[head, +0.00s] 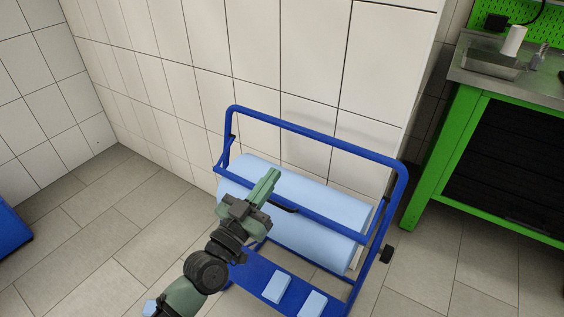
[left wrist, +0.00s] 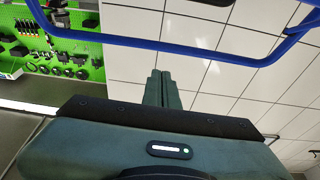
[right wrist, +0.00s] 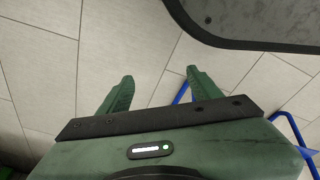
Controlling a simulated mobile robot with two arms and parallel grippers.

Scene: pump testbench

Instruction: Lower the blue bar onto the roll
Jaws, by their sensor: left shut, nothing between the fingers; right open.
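A light blue roll (head: 318,202) lies across a blue tube stand in the head view. A blue bar (head: 325,225) runs across the roll's front side, with a black handle (head: 286,208) near its middle. I cannot tell whether the bar touches the roll. My left gripper (head: 274,174) is shut and empty, over the roll and bar, hiding part of both. Its closed fingers show in the left wrist view (left wrist: 163,80), where a blue tube (left wrist: 190,52) crosses beyond them. My right gripper (right wrist: 158,84) is open and empty; it is not in the head view.
The stand's upper blue rail (head: 320,135) rises behind the roll, near the tiled wall (head: 310,65). A lower blue plate (head: 265,278) carries light blue pads. A green workbench (head: 440,150) stands at right. A dark slab (right wrist: 260,22) shows in the right wrist view.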

